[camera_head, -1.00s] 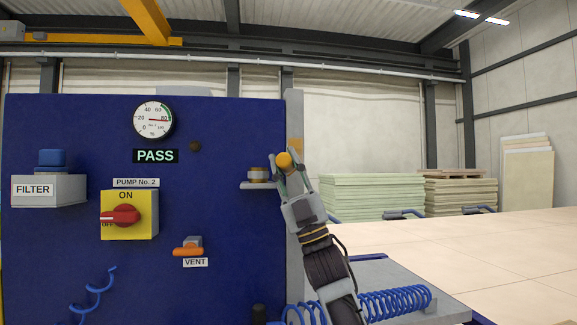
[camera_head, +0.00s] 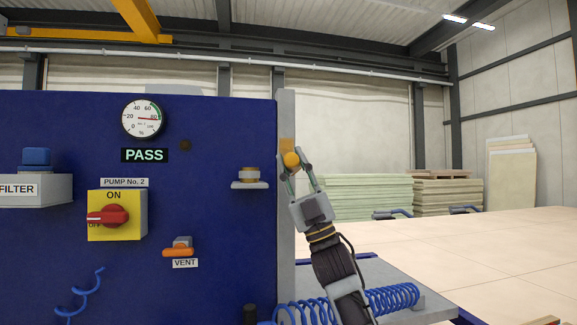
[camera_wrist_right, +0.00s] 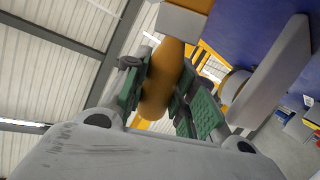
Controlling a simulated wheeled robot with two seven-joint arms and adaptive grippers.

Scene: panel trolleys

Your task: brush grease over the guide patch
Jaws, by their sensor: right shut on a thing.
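My right gripper (camera_head: 300,172) is shut on the orange handle of a brush (camera_head: 291,160). In the right wrist view the handle (camera_wrist_right: 158,85) sits between the green finger pads, with a pale grey block and a tan part beyond it. My left gripper is not in view.
The blue panel (camera_head: 215,130) carries a gauge, a PASS sign, a pump switch (camera_head: 113,216), a filter box (camera_head: 40,190) and an orange vent handle (camera_head: 178,252). A blue coiled hose (camera_head: 392,298) lies on the trolley ledge.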

